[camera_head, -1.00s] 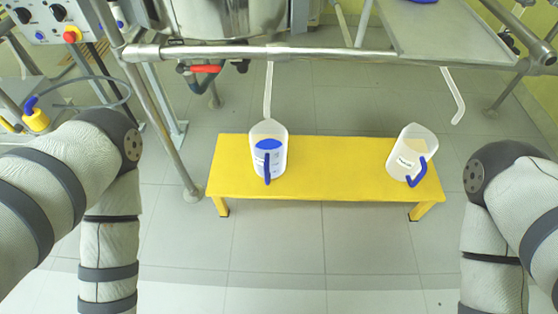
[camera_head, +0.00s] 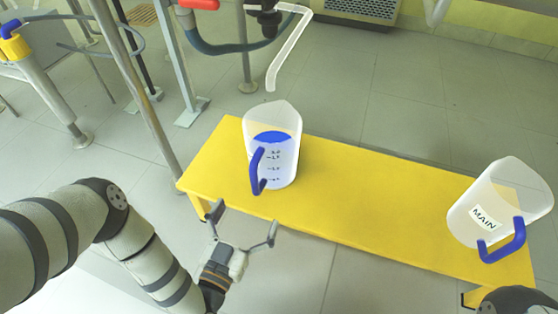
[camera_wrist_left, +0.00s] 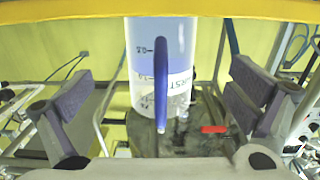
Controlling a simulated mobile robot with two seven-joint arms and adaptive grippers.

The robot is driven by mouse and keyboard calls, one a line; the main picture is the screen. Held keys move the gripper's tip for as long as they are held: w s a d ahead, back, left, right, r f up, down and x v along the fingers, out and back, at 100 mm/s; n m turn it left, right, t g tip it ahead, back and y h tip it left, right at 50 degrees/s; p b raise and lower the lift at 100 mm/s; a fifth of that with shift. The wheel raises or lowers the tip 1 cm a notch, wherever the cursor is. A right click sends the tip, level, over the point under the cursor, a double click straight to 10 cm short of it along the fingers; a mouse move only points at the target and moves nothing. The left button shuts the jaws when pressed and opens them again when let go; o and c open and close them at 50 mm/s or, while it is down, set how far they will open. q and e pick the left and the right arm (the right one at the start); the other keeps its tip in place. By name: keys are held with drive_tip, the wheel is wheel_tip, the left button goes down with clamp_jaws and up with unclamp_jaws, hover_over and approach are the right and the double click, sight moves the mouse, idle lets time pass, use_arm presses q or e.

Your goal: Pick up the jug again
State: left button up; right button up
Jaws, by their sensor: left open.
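A clear jug (camera_head: 288,168) with blue liquid and a blue handle (camera_head: 255,172) stands upright on the left part of the yellow bench (camera_head: 350,205). Its handle faces the front. My left gripper (camera_head: 244,224) is open and empty, in front of the bench edge and below the jug's handle in the head view. In the left wrist view the scene appears upside down; the jug's handle (camera_wrist_left: 161,80) lies between the open fingers, apart from both. A second jug, marked MAIN (camera_head: 484,217), stands at the bench's right end. My right gripper is out of view.
A bent pale tube (camera_head: 285,52) ends just above and behind the left jug. A metal frame post (camera_head: 128,75) rises at the left of the bench. The bench between the two jugs is clear.

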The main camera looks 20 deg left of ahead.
sight(264, 179)
use_arm(q)
drive_tip(key=w+b, duration=0.2)
drive_tip(key=w, duration=0.3)
drive_tip(key=w+b, duration=0.2)
drive_tip(key=w, duration=0.4)
drive_tip(key=shift+w+d, duration=0.2)
drive_tip(key=shift+w, duration=0.1)
clamp_jaws()
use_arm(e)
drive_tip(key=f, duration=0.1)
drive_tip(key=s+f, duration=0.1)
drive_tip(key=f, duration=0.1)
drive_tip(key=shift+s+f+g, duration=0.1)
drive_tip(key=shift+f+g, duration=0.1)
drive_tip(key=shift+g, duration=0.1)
use_arm(q)
drive_tip(key=shift+r, duration=0.1)
